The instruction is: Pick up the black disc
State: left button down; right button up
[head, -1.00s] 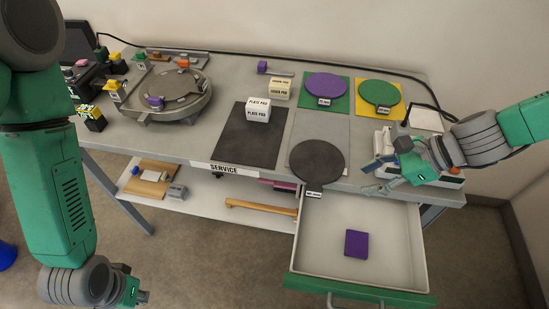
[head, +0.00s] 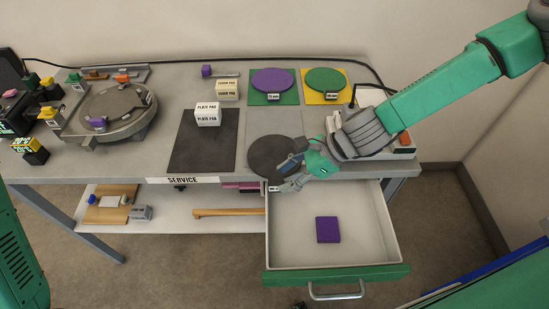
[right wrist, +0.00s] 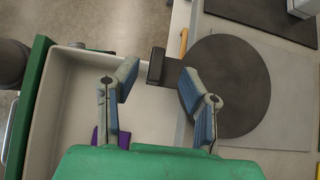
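The black disc (head: 268,150) lies flat on a grey mat near the cart's front edge, above the open drawer. A small tab with a white label sticks out at its front. My right gripper (head: 284,174) is at the disc's front right side and hides part of it. In the right wrist view the gripper (right wrist: 155,82) is open, its two fingers on either side of the dark tab (right wrist: 155,66). The disc (right wrist: 230,85) lies beyond the right finger, which overlaps its edge. I cannot tell whether they touch. My left gripper is not in view.
The open drawer (head: 383,235) holds a purple block (head: 328,230). A purple disc (head: 272,81) and a green disc (head: 326,81) lie on coloured mats behind. A white device (head: 403,145) stands right.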

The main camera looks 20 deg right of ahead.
aim_at(277, 182)
jog(key=shift+x, duration=1.7)
jog(key=shift+s, duration=0.1)
grip_shut()
